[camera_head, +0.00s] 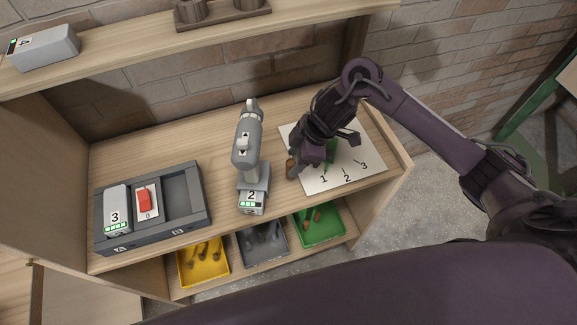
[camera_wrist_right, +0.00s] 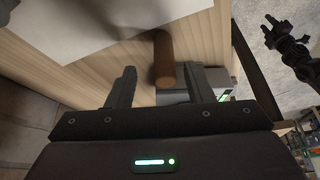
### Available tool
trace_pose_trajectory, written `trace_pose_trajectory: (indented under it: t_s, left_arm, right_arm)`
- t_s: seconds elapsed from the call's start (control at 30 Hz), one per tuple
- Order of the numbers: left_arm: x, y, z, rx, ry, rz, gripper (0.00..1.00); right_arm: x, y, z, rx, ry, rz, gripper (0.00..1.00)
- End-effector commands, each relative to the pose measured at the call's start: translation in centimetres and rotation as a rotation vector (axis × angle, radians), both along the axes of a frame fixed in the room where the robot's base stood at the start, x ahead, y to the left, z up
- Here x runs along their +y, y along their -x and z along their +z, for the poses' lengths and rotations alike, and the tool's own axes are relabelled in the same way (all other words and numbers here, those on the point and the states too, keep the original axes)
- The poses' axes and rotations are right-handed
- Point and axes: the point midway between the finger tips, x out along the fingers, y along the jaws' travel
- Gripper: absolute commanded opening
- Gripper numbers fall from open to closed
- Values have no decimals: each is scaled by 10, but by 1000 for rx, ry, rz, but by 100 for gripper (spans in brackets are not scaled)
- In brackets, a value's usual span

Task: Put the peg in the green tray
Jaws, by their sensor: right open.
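A brown peg (camera_head: 291,168) stands at the left edge of the white numbered sheet. In the right wrist view the peg (camera_wrist_right: 164,62) shows as a brown cylinder just beyond and between my fingertips. My right gripper (camera_head: 302,170) is open and close to the peg; the wrist view shows its two fingers (camera_wrist_right: 158,76) apart with nothing clamped. The green tray (camera_head: 327,231) is on the lower shelf and holds some brown pieces. My left gripper does not show in the head view; a dark gripper-like shape (camera_wrist_right: 288,42) at the right of the wrist view may be it, its jaws unclear.
A grey screwdriver (camera_head: 248,140) stands upright on a battery marked 2, left of my gripper. A grey tray (camera_head: 266,262) and yellow tray (camera_head: 222,272) sit left of the green one. A dark charger box (camera_head: 203,205) is at left. The white sheet (camera_head: 362,178) lies at right.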

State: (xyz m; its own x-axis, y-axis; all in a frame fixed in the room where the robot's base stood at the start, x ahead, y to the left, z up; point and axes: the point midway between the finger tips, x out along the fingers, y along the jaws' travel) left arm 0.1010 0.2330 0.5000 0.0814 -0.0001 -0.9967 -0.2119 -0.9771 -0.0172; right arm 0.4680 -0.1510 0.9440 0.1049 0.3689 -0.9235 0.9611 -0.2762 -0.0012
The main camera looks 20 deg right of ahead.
Motion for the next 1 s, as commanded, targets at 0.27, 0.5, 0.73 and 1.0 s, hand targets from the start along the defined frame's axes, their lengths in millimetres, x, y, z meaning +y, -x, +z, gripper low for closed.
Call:
trace_pose_trajectory:
  t_s: [0.27, 0.5, 0.73, 1.0]
  left_arm:
    - [-5, 0, 12, 1, 6, -1, 36]
    - [-6, -10, 13, -15, 7, -2, 36]
    - [-5, -11, 13, -16, 6, -2, 36]
    - [-2, -9, 13, -13, 4, -2, 36]
  right_arm:
    - [16, 2, -36, 3, -1, -1, 47]
    - [21, 0, -50, -1, 1, -1, 47]
    - [21, 0, -50, -1, 1, -1, 37]
    - [21, 0, -50, -1, 1, -1, 1]
